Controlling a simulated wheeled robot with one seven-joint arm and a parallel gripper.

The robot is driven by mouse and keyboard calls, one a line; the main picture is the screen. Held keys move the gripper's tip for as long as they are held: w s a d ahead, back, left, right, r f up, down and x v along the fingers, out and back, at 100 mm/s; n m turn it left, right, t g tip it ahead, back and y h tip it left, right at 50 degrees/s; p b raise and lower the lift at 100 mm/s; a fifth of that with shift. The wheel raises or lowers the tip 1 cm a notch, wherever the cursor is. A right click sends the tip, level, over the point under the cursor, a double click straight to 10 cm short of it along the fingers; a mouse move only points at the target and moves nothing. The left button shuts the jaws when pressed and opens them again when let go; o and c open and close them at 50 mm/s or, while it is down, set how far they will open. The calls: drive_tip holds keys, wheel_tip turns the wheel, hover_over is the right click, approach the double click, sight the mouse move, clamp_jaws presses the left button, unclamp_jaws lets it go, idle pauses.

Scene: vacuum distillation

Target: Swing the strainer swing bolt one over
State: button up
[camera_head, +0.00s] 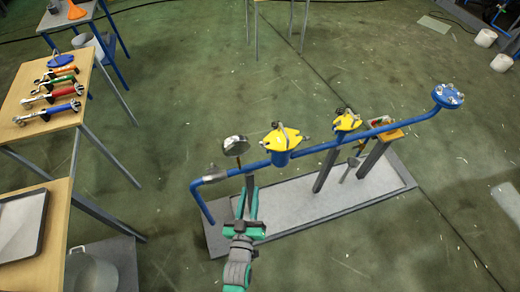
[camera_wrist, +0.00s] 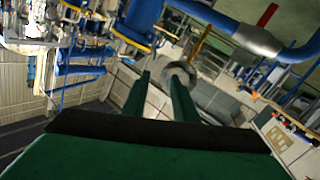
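A blue vessel with a yellow cover (camera_head: 283,139) and small dark and metal fittings on it stands on the blue pipe; it looks like the strainer. The swing bolts are too small to tell apart. A second, smaller yellow-topped fitting (camera_head: 347,122) sits farther right on the pipe. My gripper (camera_head: 248,190) has green fingers, below and left of the strainer, apart from the cover. In the wrist view my gripper (camera_wrist: 160,76) shows a gap between its fingers, with nothing held. The yellow cover is not clearly visible in the wrist view.
The blue pipe (camera_head: 312,149) runs above a grey-rimmed tray (camera_head: 355,207) on supports. A round gauge (camera_head: 235,146) stands close above my gripper. A blue flange (camera_head: 448,95) ends the pipe at right. A wooden table (camera_head: 62,115) with coloured tools is at left. Open floor lies around.

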drive_tip(key=n, duration=0.1)
approach(261, 145)
drive_tip(key=s, duration=0.4)
drive_tip(key=shift+n+t, duration=0.3)
drive_tip(key=w, duration=0.5)
drive_tip(key=w+d, duration=0.1)
drive_tip(key=w, duration=0.2)
drive_tip(key=shift+w, duration=1.6)
drive_tip(key=shift+c, duration=0.6)
clamp_jaws()
